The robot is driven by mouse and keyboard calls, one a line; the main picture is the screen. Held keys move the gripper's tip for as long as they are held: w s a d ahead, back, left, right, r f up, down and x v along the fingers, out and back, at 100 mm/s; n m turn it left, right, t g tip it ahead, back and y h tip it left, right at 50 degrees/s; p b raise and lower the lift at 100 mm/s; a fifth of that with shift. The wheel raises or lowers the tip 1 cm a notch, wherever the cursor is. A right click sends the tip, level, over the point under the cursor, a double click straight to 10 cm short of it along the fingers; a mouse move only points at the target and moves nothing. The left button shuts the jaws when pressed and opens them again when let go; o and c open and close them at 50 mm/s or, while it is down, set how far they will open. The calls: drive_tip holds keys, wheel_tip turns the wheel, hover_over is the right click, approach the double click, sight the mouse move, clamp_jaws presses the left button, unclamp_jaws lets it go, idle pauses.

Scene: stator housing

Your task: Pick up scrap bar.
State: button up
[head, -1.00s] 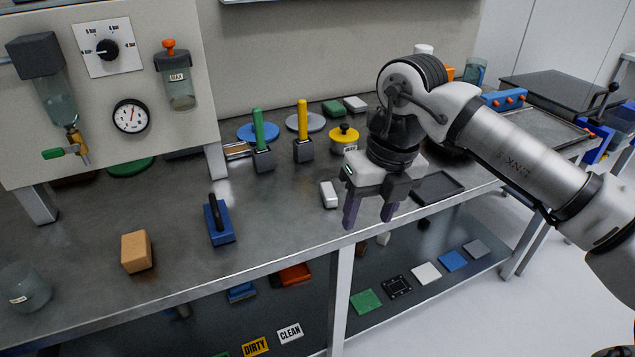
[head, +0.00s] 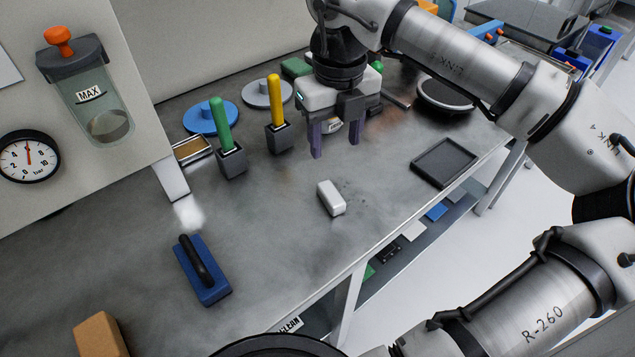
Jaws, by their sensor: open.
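A small pale grey-white block (head: 331,198) lies alone on the bench in front of my gripper. A thin dark grey rod (head: 397,98) lies farther back, right of my gripper. I cannot tell for certain which of these is the scrap bar. My gripper (head: 335,140) points down with its two dark fingers apart and nothing seen between them.
A blue block with a black handle (head: 201,270) and a tan block (head: 99,335) lie at left. Green (head: 229,158) and yellow (head: 280,125) handles stand in grey holders. A dark shallow tray (head: 444,163) is at right. The bench's front edge runs diagonally.

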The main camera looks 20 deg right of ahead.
drive_tip(key=p, duration=0.1)
hover_over(331, 193)
drive_tip(key=f, duration=0.8)
drive_tip(key=shift+d, duration=0.2)
drive_tip(key=shift+a+f+p, duration=0.15)
drive_tip(key=shift+f+p, duration=0.75)
drive_tip(key=shift+f, duration=1.8)
drive_tip(key=shift+c, duration=0.2)
drive_tip(key=c, duration=1.1)
wheel_tip(331, 193, up, 20)
drive_tip(key=b, duration=0.2)
drive_tip(key=shift+b, duration=0.35)
